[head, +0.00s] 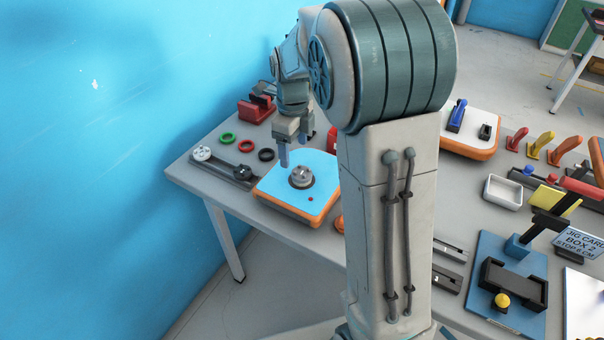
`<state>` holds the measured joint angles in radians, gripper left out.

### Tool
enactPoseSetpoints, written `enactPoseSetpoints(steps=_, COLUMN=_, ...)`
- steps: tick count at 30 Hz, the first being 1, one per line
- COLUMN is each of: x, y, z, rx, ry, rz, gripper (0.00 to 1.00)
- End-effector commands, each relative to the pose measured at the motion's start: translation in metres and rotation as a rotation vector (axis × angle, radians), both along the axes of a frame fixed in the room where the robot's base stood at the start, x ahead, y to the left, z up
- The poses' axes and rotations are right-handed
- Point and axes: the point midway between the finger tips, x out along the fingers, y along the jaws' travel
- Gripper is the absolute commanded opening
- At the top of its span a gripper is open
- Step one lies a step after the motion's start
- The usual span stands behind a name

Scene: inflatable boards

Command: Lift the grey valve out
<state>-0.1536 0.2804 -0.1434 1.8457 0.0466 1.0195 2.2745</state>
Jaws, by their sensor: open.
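The grey valve (301,175) is a short round piece. It sits in the blue-topped board with an orange edge (269,192), near the left end of the table. My gripper (290,160) points down above the board, just left of and behind the valve. My arm hides the table just right of the board.
Green (227,138), red and black rings lie behind the board. A dark rail with a white-grey round part (202,153) lies left of it. A red block (256,108) stands behind. The right side holds a blue jig plate (485,270), a white tray (502,191) and clamps.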

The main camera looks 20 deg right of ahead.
Motion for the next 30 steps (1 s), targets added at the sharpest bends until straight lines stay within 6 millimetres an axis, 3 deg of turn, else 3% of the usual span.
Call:
enactPoseSetpoints(steps=8, x=-0.001, y=-0.001, z=-0.023, rx=0.001, ry=0.002, rz=0.001, gripper=0.74)
enactPoseSetpoints(steps=18, x=-0.002, y=-0.009, z=-0.067, rx=0.000, ry=0.001, rz=0.003, gripper=0.74)
enactPoseSetpoints(steps=26, x=-0.002, y=-0.009, z=-0.070, rx=0.000, ry=-0.001, rz=0.003, gripper=0.74)
enactPoseSetpoints(steps=30, x=-0.002, y=-0.009, z=-0.070, rx=0.000, ry=-0.001, rz=0.003, gripper=0.38)
